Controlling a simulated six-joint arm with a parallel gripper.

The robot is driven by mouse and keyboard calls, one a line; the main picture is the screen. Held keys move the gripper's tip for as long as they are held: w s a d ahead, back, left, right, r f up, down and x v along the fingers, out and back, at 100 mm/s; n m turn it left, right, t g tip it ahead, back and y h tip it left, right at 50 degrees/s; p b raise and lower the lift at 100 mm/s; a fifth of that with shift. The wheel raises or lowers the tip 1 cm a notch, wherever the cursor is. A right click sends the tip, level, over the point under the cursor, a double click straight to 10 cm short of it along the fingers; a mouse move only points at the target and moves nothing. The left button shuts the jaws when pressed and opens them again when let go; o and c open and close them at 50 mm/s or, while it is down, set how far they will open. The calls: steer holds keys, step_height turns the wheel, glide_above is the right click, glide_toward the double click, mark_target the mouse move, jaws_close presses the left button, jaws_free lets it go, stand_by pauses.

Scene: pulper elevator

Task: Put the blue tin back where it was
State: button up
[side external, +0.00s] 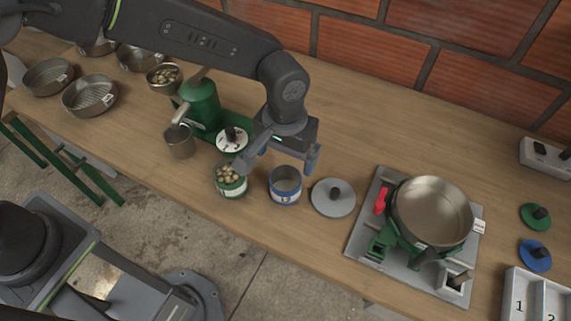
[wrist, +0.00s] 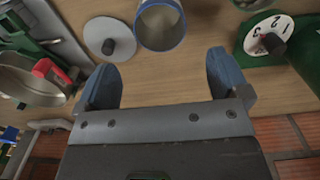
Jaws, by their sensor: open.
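The blue tin (side external: 285,190) stands upright and open-topped near the front of the wooden counter. It looks empty in the side view, and part of it shows at the top edge of the wrist view (wrist: 160,26). My gripper (side external: 279,162) is open with nothing between its fingers. In the wrist view my gripper (wrist: 163,80) has its two blue fingertips spread, with the tin beyond them and roughly centred between them. The fingers do not appear to enclose the tin.
A green tin (side external: 231,190) filled with beans stands left of the blue tin. A grey lid (side external: 322,198) lies close on its right. Farther right are a pan (side external: 432,207) on a green stand, a blue lid (side external: 538,262) and a numbered white tray (side external: 519,300). A green machine (side external: 203,105) stands behind left.

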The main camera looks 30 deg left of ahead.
steer(key=shift+r, duration=0.45)
steer(key=s+a+r+t, duration=0.2)
steer(key=s+a+r, duration=0.1)
steer(key=a+r, duration=1.05)
steer(key=s+a+r+t, duration=0.3)
steer(key=s+a, duration=1)
steer(key=a, duration=0.1)
steer(key=shift+s+r+t, duration=0.15)
steer(key=shift+s+t, duration=0.05)
steer(key=shift+t, duration=0.1)
stand_by(0.3)
